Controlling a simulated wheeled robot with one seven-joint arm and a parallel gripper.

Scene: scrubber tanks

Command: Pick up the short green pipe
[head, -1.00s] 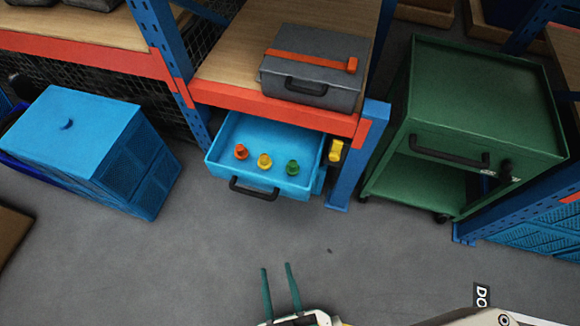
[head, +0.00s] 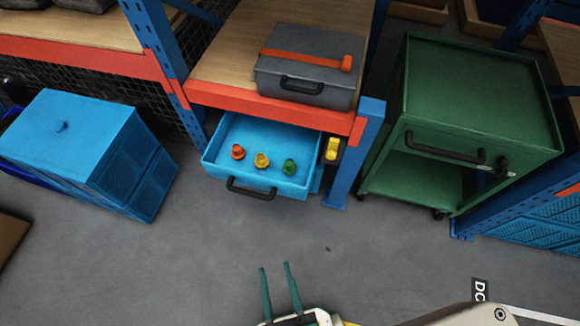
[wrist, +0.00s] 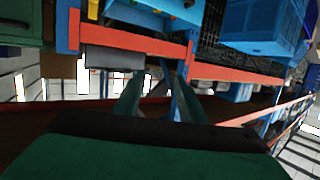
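The short green pipe (head: 289,166) stands in the open blue drawer (head: 222,165), at the right of a row of three small flanged pieces. The orange pipe (head: 238,151) is at the left of the row and the yellow pipe (head: 262,160) is in the middle. My gripper (head: 275,276) is at the bottom of the head view, well in front of the drawer. Its two thin green fingers are apart with nothing between them. In the wrist view the fingers (wrist: 155,98) are also spread, and the green pipe cannot be made out there.
The drawer sits under a shelf with an orange beam (head: 270,107). A grey case (head: 305,78) lies on the shelf. A blue post (head: 357,150) stands right of the drawer, beside a green cart (head: 480,100). A blue crate (head: 85,150) is at the left. Floor between is clear.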

